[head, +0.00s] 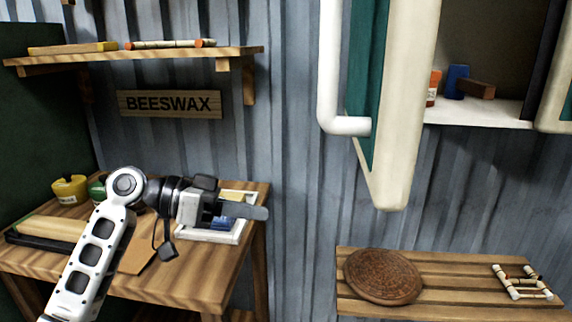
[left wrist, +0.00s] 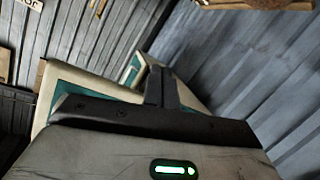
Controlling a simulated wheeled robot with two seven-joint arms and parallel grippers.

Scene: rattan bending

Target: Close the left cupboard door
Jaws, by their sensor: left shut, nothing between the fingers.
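The left cupboard door (head: 405,100) stands swung open toward me, cream-edged with a teal panel. Its white bar handle (head: 329,75) is on the left face. The open cupboard interior (head: 490,40) shows to its right. My left gripper (head: 262,213) is shut and empty, left of and lower than the door in the head view, apart from it in the picture. In the left wrist view, the shut fingers (left wrist: 162,88) overlap cream and teal cupboard parts (left wrist: 85,85); I cannot tell the gap. My right gripper is not in view.
A wooden workbench (head: 170,290) with a white tray (head: 238,235) lies behind my left arm. A shelf (head: 180,60) and BEESWAX sign (head: 170,104) hang above. Under the cupboard, a slatted bench (head: 450,280) holds a round woven disc (head: 383,277). The right door's edge (head: 556,90) shows.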

